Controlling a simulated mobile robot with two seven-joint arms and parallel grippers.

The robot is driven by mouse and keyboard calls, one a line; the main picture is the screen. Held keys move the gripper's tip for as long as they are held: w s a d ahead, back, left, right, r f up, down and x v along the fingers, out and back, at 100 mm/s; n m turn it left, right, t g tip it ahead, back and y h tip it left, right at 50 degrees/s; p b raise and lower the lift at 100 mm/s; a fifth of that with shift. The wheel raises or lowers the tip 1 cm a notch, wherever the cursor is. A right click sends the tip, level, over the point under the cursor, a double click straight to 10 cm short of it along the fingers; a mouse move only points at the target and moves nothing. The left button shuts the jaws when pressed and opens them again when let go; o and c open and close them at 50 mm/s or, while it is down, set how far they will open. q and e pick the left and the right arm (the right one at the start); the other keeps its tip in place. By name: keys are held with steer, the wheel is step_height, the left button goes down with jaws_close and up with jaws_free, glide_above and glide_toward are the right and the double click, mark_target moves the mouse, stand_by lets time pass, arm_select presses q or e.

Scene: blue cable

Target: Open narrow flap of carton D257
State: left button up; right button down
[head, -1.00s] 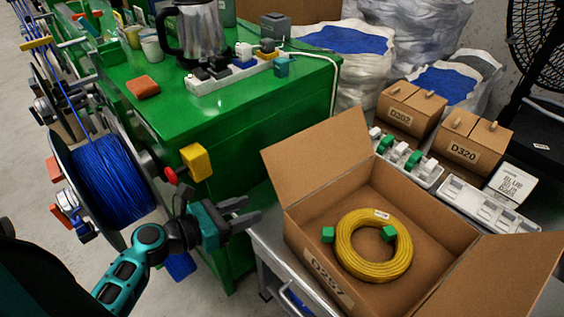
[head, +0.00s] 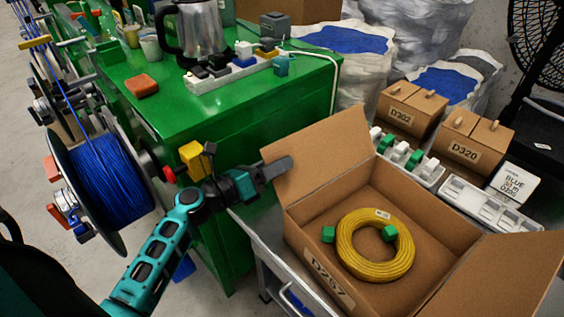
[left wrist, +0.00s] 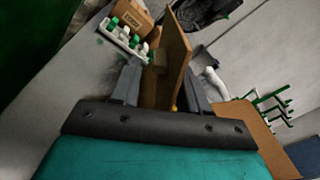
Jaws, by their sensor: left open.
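Carton D257 (head: 330,283) stands with its top open and its label on the side facing me. Its back flap (head: 325,150) stands up, and a flap on the right (head: 515,275) leans outward. A yellow cable coil (head: 345,240) with green ties lies inside. My left gripper (head: 276,170) is open at the left edge of the back flap. In the left wrist view, a brown panel (left wrist: 176,50), apparently that flap, stands edge-on between the open fingers of the left gripper (left wrist: 160,75). Contact cannot be told. My right gripper is not in view.
A green workbench (head: 230,110) with a metal jug (head: 198,35) and a power strip (head: 230,72) is behind. A blue cable reel (head: 108,180) is at left. Small cartons D302 (head: 402,115) and D320 (head: 465,152) and white connector strips (head: 490,205) lie behind the carton.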

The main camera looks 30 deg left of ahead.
arm_select(q)
steer(key=shift+x, duration=1)
jaws_close()
steer(key=shift+f, duration=0.1)
